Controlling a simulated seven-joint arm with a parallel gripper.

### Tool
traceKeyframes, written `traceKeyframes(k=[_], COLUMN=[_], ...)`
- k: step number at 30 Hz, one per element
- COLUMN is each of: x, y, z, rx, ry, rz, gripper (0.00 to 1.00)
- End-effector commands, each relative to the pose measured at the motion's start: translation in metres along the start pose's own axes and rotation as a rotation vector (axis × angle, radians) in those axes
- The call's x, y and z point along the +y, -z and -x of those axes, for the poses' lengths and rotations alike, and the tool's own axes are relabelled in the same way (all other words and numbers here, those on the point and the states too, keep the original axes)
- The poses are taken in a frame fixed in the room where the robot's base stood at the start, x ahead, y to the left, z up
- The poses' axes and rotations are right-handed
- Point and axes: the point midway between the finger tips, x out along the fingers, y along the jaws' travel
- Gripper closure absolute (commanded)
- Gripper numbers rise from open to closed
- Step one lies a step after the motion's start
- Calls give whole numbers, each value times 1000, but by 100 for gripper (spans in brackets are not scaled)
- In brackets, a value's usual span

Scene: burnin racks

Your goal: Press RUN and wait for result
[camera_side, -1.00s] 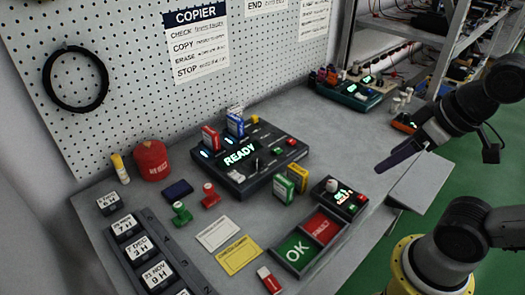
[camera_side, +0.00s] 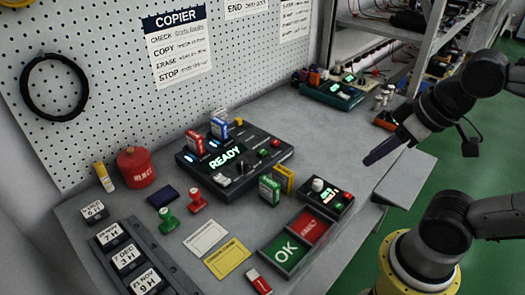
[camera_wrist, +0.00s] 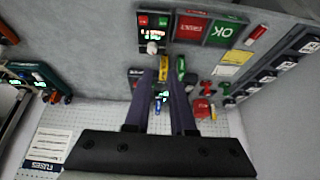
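The copier box (camera_side: 268,153) stands on the grey bench and its screen (camera_side: 225,158) reads READY. Green and red buttons (camera_side: 268,148) sit on its right part; their labels are too small to read. Red and blue cartridges stand in its back, with a green one (camera_side: 269,190) and a yellow one (camera_side: 284,179) at its front edge. A smaller box (camera_side: 341,208) with a white knob, lit display and green and red buttons stands to the right. My gripper (camera_side: 372,158) hangs above the bench's right side, touching nothing. In the wrist view its fingers (camera_wrist: 166,72) are apart and empty.
Green OK and red trays (camera_side: 268,256) lie at the front. A red can (camera_side: 135,180), stamps (camera_side: 168,219), white and yellow cards (camera_side: 227,258) and a labelled rack (camera_side: 112,238) are at left. A teal device (camera_side: 331,99) stands at the back.

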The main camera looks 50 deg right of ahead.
Motion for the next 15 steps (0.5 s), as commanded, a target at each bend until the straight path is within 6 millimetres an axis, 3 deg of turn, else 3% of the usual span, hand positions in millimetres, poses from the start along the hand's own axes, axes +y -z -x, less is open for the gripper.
traceKeyframes(k=[1, 3, 15], x=[0, 0, 0], y=[0, 0, 0], z=[0, 0, 0], rx=[0, 0, 0], ry=[0, 0, 0], rz=[0, 0, 0], gripper=[88, 100, 100])
